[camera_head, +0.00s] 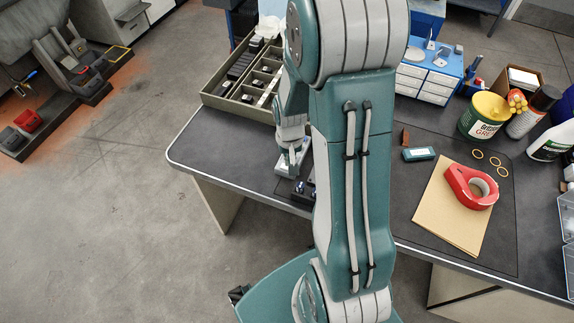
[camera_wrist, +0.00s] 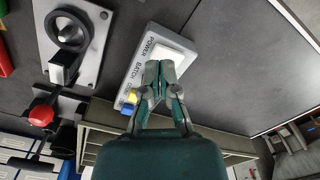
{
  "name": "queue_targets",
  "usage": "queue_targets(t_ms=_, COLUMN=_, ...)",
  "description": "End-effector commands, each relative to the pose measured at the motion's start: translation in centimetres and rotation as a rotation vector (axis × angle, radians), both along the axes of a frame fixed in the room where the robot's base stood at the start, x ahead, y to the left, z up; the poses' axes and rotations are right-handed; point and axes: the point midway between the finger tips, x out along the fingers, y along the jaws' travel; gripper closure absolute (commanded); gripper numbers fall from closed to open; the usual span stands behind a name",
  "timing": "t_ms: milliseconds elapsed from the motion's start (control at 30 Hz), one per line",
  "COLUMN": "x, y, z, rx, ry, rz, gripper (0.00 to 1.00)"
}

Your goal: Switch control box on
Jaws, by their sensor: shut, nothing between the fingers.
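The control box (camera_wrist: 148,48) is a light grey panel lying on the dark bench top. In the wrist view it has a "POWER" label beside a white switch (camera_wrist: 172,46), a second label below, and yellow (camera_wrist: 131,97) and blue parts at its lower end. My gripper (camera_wrist: 161,65) is shut and empty, its fingertips together over the box at the lower edge of the white switch. I cannot tell whether they touch it. My fingers hide the middle of the box. In the head view my gripper (camera_head: 290,152) is over the box (camera_head: 284,170), left of my arm.
Left of the box in the wrist view are a grey plate (camera_wrist: 97,18) with a black handwheel and a red knob (camera_wrist: 41,116). A divided tray (camera_head: 222,103) stands behind. Tape (camera_head: 470,188) and a grease can (camera_head: 484,115) are at right. The front-left bench corner is clear.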

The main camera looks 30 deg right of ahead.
Motion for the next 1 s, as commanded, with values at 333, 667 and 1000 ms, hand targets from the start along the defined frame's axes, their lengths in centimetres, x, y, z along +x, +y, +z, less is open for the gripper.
queue_targets(t_ms=333, x=0.0, y=0.0, z=-0.5, rx=0.000, ry=0.001, rz=0.000, gripper=1.00)
queue_targets(t_ms=667, x=0.0, y=0.0, z=-0.9, rx=0.000, ry=0.001, rz=0.000, gripper=1.00)
queue_targets(t_ms=1000, x=0.0, y=0.0, z=-1.3, rx=0.000, ry=0.000, rz=0.000, gripper=1.00)
